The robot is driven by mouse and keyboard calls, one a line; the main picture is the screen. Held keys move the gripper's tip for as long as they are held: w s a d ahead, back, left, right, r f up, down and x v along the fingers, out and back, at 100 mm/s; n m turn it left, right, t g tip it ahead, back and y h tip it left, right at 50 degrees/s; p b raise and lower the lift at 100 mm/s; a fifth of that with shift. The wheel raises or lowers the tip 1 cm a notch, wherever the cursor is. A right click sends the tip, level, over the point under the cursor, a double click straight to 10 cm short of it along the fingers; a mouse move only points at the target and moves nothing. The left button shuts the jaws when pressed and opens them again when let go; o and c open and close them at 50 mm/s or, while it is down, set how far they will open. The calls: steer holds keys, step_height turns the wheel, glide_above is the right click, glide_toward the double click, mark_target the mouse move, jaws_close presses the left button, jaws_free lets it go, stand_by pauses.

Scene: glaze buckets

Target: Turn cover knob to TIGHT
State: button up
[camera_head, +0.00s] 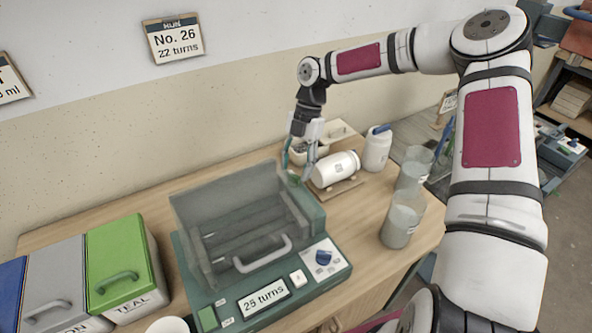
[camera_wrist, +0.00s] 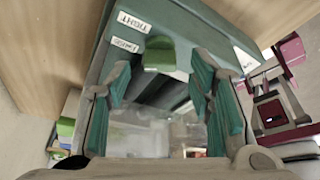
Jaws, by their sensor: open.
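The cover knob is a small green block (camera_wrist: 159,53) on the teal end of the machine; part of it shows in the head view (camera_head: 293,179). Beside it in the wrist view are two white labels, upside down: a TIGHT label (camera_wrist: 134,22) and a second one (camera_wrist: 125,45), too blurred to read surely. Which label the knob points to I cannot tell. My gripper (camera_wrist: 160,74) is open, with teal pads on both sides of the knob and gaps showing. In the head view my gripper (camera_head: 299,167) points down at the machine's far right corner.
The machine's clear cover (camera_head: 225,215) is down over rollers, with a handle in front. A panel holds a blue dial (camera_head: 324,257) and a "25 turns" display (camera_head: 264,298). A white jar (camera_head: 336,169) lies close right of my gripper. Glass jars (camera_head: 399,227) stand farther right.

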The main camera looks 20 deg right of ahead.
steer(key=shift+x, duration=0.9)
jaws_close()
steer(key=shift+s+m+p, duration=0.1)
steer(key=shift+m+p, duration=0.2)
steer(key=shift+m, duration=0.1)
steer(key=m+t+p, duration=0.1)
steer(key=m, duration=0.2)
steer(key=m+t+y+p, duration=0.1)
steer(key=m, duration=0.1)
steer(key=shift+s+r+m+p, duration=0.15)
steer(key=shift+s+m+p, duration=0.1)
steer(key=shift+m+p, duration=0.15)
steer(key=m+t+p, duration=0.1)
steer(key=m, duration=0.2)
steer(key=shift+p, duration=0.35)
steer(key=shift+m+t+p, duration=0.75)
steer(key=shift+m+t, duration=0.15)
steer(key=shift+m, duration=1)
